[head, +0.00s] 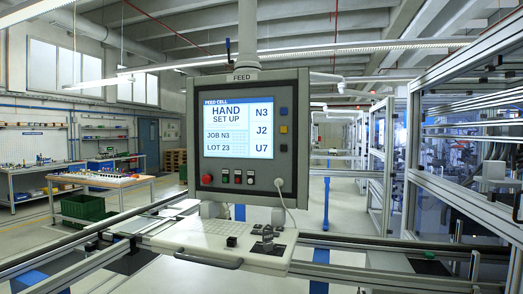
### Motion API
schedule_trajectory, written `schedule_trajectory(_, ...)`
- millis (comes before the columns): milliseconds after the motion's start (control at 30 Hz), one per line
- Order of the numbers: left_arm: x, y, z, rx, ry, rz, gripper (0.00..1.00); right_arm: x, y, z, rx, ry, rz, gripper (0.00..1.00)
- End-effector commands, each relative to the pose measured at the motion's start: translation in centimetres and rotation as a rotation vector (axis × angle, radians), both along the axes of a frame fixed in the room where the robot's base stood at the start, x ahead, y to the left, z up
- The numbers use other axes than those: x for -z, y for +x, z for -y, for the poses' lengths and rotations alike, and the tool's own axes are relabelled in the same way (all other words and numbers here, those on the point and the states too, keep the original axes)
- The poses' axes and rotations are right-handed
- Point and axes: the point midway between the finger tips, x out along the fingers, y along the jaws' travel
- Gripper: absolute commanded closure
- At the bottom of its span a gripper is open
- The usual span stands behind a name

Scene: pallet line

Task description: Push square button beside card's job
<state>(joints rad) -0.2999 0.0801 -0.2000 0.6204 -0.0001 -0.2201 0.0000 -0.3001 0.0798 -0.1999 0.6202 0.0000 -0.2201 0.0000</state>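A grey control panel (292,90) labelled FEED hangs in the middle of the head view. Its lit screen (238,128) reads FEED CELL, HAND SET UP, JOB N3 and LOT 23. Down the right of the screen stand N3, J2 and U7. On the frame beside them sit three square buttons: a blue one (283,111) level with N3, a yellow one (283,129) level with J2, and a dark one (283,145) roughly level with U7. I cannot make out a separate card. Neither of my grippers shows.
Small red and dark controls (237,178) line the panel below the screen. A pale console shelf (205,238) with a handle and dark controls juts out beneath. Metal rails cross the front. A framed glass machine enclosure (470,140) stands at right; a workbench (100,180) stands at left.

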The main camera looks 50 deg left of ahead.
Motion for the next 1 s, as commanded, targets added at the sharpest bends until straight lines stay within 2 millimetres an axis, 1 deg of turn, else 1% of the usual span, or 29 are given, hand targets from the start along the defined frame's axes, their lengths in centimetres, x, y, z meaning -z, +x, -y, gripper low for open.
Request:
schedule_trajectory(33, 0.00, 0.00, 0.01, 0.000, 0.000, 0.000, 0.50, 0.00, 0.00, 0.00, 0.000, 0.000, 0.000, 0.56)
schedule_trajectory(67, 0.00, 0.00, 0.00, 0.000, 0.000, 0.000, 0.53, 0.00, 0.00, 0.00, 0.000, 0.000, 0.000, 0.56)
schedule_trajectory(467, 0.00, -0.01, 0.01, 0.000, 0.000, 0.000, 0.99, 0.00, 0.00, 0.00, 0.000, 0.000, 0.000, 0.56)
schedule_trajectory(1000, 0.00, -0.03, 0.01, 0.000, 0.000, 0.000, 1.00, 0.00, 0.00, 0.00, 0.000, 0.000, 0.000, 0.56)
